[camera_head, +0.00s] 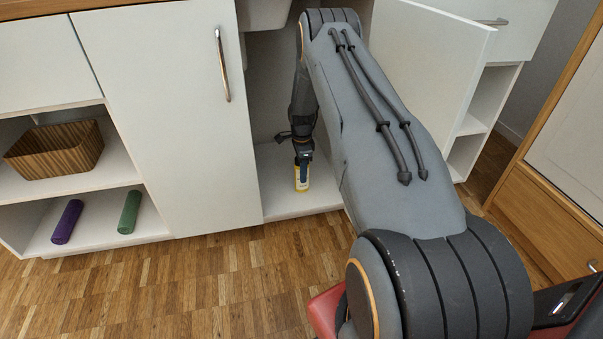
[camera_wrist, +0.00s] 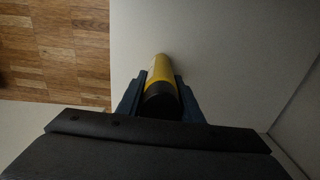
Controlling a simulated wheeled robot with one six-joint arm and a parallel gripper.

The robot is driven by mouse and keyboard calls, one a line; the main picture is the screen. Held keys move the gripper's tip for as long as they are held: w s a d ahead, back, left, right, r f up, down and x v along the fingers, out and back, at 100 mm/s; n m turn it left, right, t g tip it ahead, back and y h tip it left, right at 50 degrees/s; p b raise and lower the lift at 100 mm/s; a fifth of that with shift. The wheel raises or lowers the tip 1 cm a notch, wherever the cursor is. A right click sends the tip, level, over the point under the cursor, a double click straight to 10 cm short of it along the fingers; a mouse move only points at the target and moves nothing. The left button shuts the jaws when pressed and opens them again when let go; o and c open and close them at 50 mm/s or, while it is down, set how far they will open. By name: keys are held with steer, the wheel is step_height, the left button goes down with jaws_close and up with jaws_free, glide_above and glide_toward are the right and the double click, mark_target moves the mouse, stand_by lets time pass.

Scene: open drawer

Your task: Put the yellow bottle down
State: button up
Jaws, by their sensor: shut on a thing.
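The yellow bottle (camera_wrist: 160,70) has a dark cap end facing the wrist camera. My gripper (camera_wrist: 160,95) is shut on it, with one blue finger on each side. In the head view, the yellow bottle (camera_head: 301,184) is upright in my gripper (camera_head: 303,165), inside the open cabinet just above or on the white cabinet floor (camera_head: 280,207). I cannot tell whether its base touches the floor. The upper part of the bottle is hidden by the fingers.
A closed white door (camera_head: 165,110) is left of the opening, and an open door (camera_head: 430,70) is to the right. A white basin (camera_head: 264,12) hangs above. A wicker basket (camera_head: 55,150), a purple roll (camera_head: 67,222) and a green roll (camera_head: 129,212) lie on left shelves.

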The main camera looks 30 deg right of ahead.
steer(key=shift+f, duration=0.1)
steer(key=o, duration=1.2)
steer(key=shift+o, duration=0.2)
step_height(320, 180, up, 12)
steer(key=p, duration=0.4)
